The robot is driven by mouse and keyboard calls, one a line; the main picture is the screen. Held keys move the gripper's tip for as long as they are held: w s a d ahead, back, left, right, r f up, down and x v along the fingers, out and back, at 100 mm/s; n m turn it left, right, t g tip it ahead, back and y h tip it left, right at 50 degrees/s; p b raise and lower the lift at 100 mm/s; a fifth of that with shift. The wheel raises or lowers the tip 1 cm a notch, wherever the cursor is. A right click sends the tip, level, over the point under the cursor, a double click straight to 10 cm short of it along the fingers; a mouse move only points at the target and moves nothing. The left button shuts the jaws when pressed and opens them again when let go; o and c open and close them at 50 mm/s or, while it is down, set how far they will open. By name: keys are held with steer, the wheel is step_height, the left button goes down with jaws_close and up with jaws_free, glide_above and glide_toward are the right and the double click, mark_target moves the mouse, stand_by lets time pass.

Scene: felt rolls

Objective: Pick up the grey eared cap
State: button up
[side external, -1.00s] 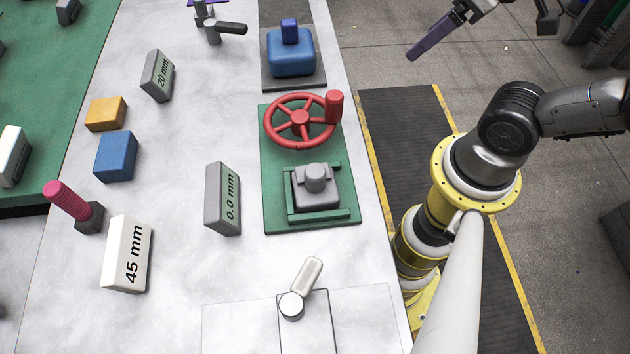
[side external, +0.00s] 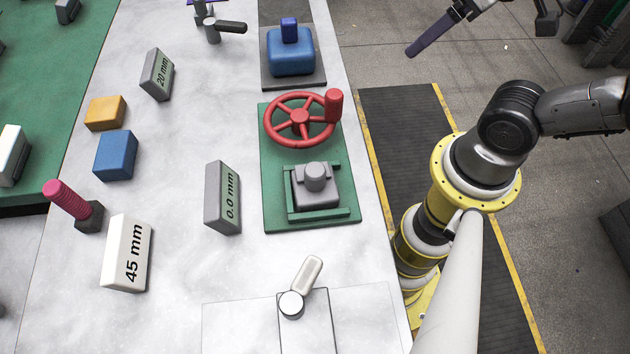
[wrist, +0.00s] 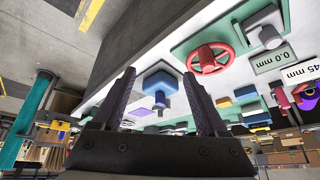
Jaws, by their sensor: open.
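The grey eared cap (side external: 316,190) is a grey block with a round knob on top and small side ears. It sits in a green frame on the green base plate (side external: 282,213), in front of the red handwheel (side external: 300,117). In the wrist view the cap (wrist: 269,37) is at the upper right, beside the handwheel (wrist: 208,59). My gripper (wrist: 159,73) is open and empty, its two dark fingers apart. In the side view one purple finger (side external: 434,36) shows at the top, over the floor right of the table, well away from the cap.
A blue block on a grey plate (side external: 292,55) stands behind the handwheel. A grey 0.0 mm block (side external: 222,198) stands left of the cap. A white lever (side external: 305,277) is in front. Orange and blue blocks (side external: 116,156) are farther left. Table between them is clear.

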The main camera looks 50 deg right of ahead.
steer(key=m, duration=0.4)
steer(key=m+g+y, duration=0.5)
steer(key=m+g, duration=0.1)
steer(key=m, duration=0.6)
glide_above(316, 168)
steer(key=d, duration=0.4)
steer(key=f, duration=0.1)
steer(key=shift+h, duration=0.3)
steer(key=x, duration=0.7)
steer(key=shift+d, duration=0.15)
steer(key=shift+x, duration=3.1)
steer(key=shift+w+d+f, duration=0.1)
steer(key=shift+w+d, duration=0.05)
jaws_close()
